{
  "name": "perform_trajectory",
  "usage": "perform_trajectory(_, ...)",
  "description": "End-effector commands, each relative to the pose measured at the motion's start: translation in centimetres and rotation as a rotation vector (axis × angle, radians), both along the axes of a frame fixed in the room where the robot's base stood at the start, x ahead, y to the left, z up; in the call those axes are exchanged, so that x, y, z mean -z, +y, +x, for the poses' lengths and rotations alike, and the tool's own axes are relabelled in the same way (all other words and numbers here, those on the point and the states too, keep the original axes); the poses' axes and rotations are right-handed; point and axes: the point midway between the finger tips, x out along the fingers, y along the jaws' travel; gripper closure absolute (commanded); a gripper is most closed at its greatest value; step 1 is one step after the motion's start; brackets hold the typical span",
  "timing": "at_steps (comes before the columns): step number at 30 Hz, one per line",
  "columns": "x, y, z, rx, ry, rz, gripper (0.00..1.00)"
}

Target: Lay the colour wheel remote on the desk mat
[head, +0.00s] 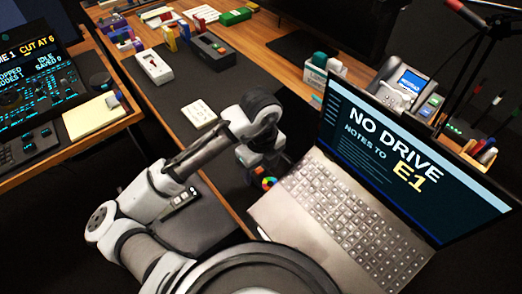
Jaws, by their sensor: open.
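The colour wheel remote (268,183) shows as a small multicoloured disc near the laptop's left edge. Most of its body is hidden or too dark to make out. My gripper (257,174) is open and points down just above and left of the coloured disc. I cannot tell whether its fingers are around the remote or beside it. The dark desk mat (180,97) covers the middle of the wooden desk and runs toward my arm. My arm hides part of its near end.
An open laptop (340,210) stands close on the right. A white pad (199,114), a white box (154,67) and a black device (212,50) lie on the mat. A phone (402,88) and a pen holder (481,151) stand behind the laptop. Bare mat lies between the pad and boxes.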

Motion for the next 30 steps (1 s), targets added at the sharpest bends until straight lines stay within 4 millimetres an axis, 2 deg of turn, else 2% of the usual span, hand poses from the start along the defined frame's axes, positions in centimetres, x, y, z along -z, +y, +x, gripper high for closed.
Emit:
perform_trajectory(6,-4.9,0.1,0.0,0.002,-0.004,0.005,0.32)
perform_trajectory(12,-8.6,0.0,0.0,0.001,-0.003,0.003,0.32)
perform_trajectory(18,-10.4,0.0,0.0,0.001,0.0,0.001,0.32)
perform_trajectory(26,-10.6,0.0,0.0,0.0,-0.001,-0.001,0.32)
perform_trajectory(29,-11.3,-0.9,0.7,-0.027,-0.048,-0.051,0.32)
perform_trajectory(30,-12.0,-1.7,1.5,-0.054,-0.096,-0.102,0.32)
